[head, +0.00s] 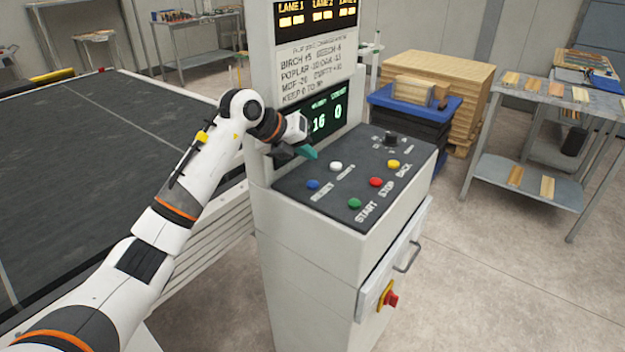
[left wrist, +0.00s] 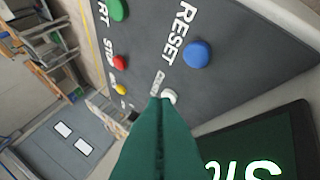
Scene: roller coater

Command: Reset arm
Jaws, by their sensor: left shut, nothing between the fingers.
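My left arm reaches in from the left to the control console. My left gripper (head: 308,153) has teal fingertips and is shut and empty, above the back left part of the dark button panel (head: 340,205). In the left wrist view the shut fingers (left wrist: 160,125) point toward the white button (left wrist: 169,96), whose lower part they hide; contact cannot be told. The white button also shows in the head view (head: 335,166). The blue button (head: 313,184) by the RESET label is nearer, and it shows in the left wrist view (left wrist: 197,54). My right gripper is not in view.
The panel also carries green (head: 354,203), red (head: 376,182) and yellow (head: 393,164) buttons and a black knob (head: 391,139). A red rotary switch (head: 390,299) juts from the console front. The conveyor (head: 90,150) lies left.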

